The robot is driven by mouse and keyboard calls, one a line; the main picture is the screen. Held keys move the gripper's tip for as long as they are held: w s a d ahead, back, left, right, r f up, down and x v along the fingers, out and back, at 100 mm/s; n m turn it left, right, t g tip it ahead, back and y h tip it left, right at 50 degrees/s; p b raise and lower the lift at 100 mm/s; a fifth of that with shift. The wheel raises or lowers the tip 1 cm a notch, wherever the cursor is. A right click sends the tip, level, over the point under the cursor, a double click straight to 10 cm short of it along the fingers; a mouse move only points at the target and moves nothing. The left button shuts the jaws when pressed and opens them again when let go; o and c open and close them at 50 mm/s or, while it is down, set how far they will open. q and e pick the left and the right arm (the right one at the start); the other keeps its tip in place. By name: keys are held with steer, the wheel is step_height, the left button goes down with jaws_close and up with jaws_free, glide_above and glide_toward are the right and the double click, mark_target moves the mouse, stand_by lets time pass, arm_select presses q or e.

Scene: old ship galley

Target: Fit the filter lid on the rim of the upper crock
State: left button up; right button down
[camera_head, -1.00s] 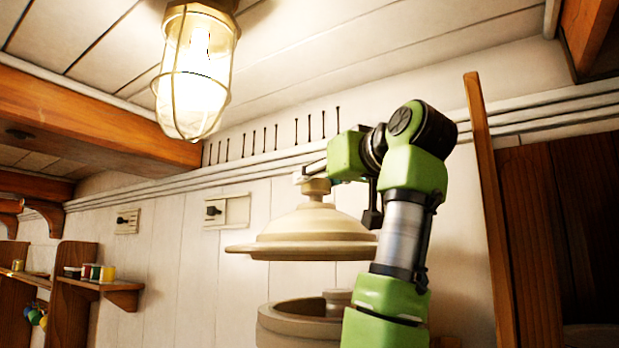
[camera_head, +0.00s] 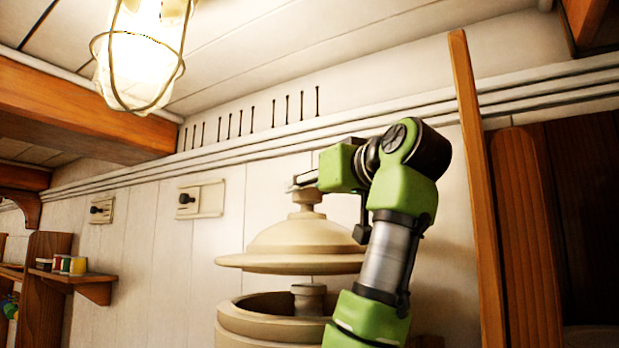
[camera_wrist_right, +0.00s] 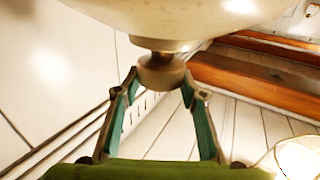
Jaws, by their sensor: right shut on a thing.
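The filter lid (camera_head: 305,243) is a cream, stepped dome with a wide flat brim and a round knob on top. My right gripper (camera_head: 305,185) is shut on that knob and holds the lid roughly level. In the right wrist view the knob (camera_wrist_right: 160,72) sits between the two fingers and the lid (camera_wrist_right: 170,18) fills the top edge. The upper crock (camera_head: 262,325) is a cream open vessel below the lid, cut off by the bottom edge. A clear gap shows between brim and crock rim. My right arm hides the crock's right side. My left gripper is out of view.
A short round piece (camera_head: 308,298) stands up inside the crock's opening. A wooden post (camera_head: 478,200) rises right of my arm. A caged lamp (camera_head: 143,50) hangs at upper left. A small shelf (camera_head: 90,285) with jars is at far left.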

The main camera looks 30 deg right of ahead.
mark_target(311, 212)
steer(key=f, duration=0.1)
steer(key=f+b, duration=0.1)
steer(key=shift+d+f, duration=0.3)
steer(key=shift+s+a+f+b, duration=0.15)
steer(key=shift+a+f+b, duration=0.05)
steer(key=shift+f+b, duration=0.6)
steer(key=shift+d+f+b, duration=0.15)
steer(key=shift+f+b, duration=0.2)
steer(key=shift+b, duration=0.1)
steer(key=shift+r, duration=0.1)
steer(key=shift+s, duration=0.15)
steer(key=shift+f+b, duration=0.95)
steer(key=shift+b, duration=0.1)
stand_by(0.4)
